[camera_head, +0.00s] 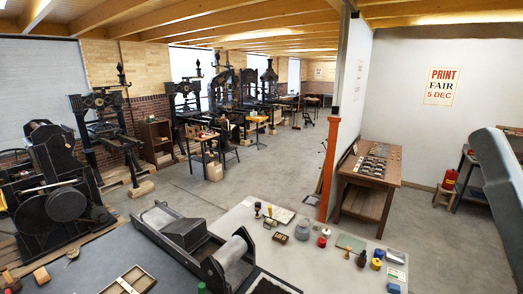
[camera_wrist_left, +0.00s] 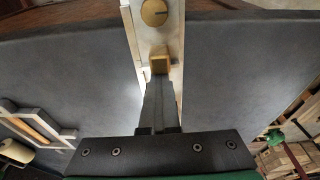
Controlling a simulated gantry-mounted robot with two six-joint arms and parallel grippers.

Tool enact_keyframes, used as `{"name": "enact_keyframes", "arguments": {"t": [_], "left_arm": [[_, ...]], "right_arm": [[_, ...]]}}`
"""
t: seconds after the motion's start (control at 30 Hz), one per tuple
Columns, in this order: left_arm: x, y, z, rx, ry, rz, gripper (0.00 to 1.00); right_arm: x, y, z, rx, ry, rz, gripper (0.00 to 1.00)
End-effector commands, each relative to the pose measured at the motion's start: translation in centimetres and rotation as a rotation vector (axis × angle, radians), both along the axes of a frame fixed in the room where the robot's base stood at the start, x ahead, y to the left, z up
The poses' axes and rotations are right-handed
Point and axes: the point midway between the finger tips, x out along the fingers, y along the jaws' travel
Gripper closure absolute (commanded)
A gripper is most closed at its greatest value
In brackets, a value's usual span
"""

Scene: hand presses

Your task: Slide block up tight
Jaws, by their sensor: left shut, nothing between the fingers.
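My left gripper (camera_wrist_left: 160,88) shows in the left wrist view, with its dark fingers shut together and nothing between them. A small brass-coloured block (camera_wrist_left: 160,65) lies just beyond the fingertips, at the middle of a pale metal strip (camera_wrist_left: 166,32). I cannot tell whether the fingertips touch it. A round slotted brass piece (camera_wrist_left: 154,12) sits further up the same strip. The strip lies against a wide dark grey surface (camera_wrist_left: 235,65). I cannot make out the left gripper or this block in the head view. My right gripper is not in view.
Larger presses stand behind.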

Motion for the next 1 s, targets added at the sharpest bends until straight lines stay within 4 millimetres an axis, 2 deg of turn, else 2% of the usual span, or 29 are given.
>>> {"name": "enact_keyframes", "arguments": {"t": [1.0], "left_arm": [[-0.9, -1.2, -0.1, -0.002, 0.005, 0.000, 1.00]], "right_arm": [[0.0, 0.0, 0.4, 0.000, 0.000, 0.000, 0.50]]}}
